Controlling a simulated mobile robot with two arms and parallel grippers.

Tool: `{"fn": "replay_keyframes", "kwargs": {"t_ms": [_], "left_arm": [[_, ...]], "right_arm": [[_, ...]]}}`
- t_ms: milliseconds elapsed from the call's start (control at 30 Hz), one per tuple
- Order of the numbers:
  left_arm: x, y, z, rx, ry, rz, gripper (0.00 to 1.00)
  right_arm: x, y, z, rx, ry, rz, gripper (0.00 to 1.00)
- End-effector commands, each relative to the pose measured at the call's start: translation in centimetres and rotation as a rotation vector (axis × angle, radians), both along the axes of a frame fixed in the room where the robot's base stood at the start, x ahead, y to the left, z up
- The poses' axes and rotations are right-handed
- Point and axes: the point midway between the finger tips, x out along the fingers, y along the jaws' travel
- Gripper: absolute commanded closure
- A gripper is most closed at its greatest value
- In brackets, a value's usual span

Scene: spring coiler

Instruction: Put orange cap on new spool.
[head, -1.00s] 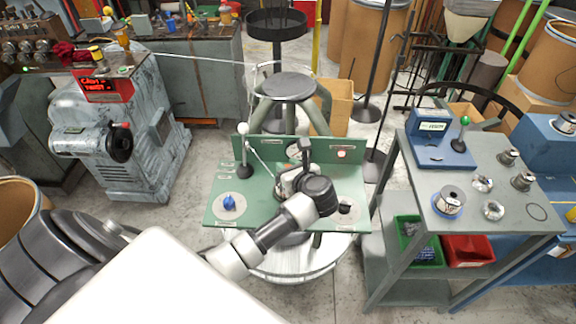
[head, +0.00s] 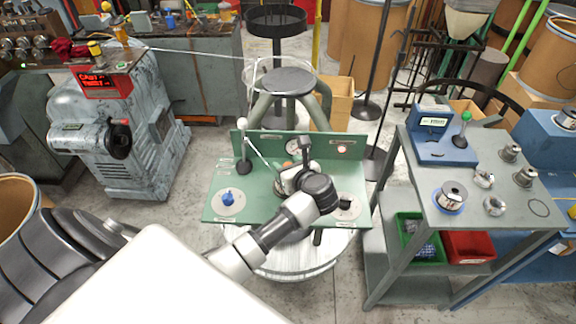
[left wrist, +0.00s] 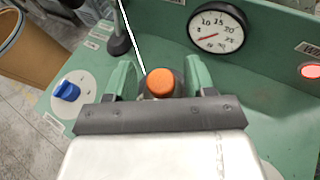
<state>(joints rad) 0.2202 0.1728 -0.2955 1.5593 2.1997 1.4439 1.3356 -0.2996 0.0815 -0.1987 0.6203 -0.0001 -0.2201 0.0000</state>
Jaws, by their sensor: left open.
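The orange cap (left wrist: 160,82) shows in the left wrist view between the two green fingers of my left gripper (left wrist: 160,72). The fingers are open, with a gap on each side of the cap. Dark material shows around the cap, but what it rests on is mostly hidden. In the head view my left gripper (head: 288,176) is over the middle of the green bench (head: 222,211), and a small bit of orange shows beside it. I cannot tell whether a new spool is under the cap. My right gripper is not in view.
A white-knobbed lever (head: 244,150) and a blue knob (head: 228,198) are left of my gripper; the blue knob also shows in the left wrist view (left wrist: 66,91). A dial gauge (left wrist: 216,28) stands behind. A grey cart (head: 470,218) at right holds a wire spool (head: 452,194) and metal parts.

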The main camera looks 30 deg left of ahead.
Motion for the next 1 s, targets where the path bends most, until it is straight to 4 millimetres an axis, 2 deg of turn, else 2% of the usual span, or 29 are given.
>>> {"fn": "replay_keyframes", "kwargs": {"t_ms": [200,267,600,800,1000], "left_arm": [[0.1,0.1,1.8,0.003,-0.001,0.000,0.46],[-0.5,-1.2,1.1,-0.007,-0.002,-0.003,0.46],[-3.9,-7.4,3.9,-0.007,-0.002,0.000,0.46],[-5.0,-9.4,5.1,-0.003,-0.001,-0.001,0.46],[-5.3,-9.9,5.5,0.000,-0.001,0.000,0.46]], "right_arm": [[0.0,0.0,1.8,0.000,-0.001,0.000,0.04],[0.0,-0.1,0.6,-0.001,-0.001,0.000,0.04],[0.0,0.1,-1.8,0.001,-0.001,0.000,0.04],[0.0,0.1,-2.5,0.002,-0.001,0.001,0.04],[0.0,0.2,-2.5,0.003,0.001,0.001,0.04]]}}
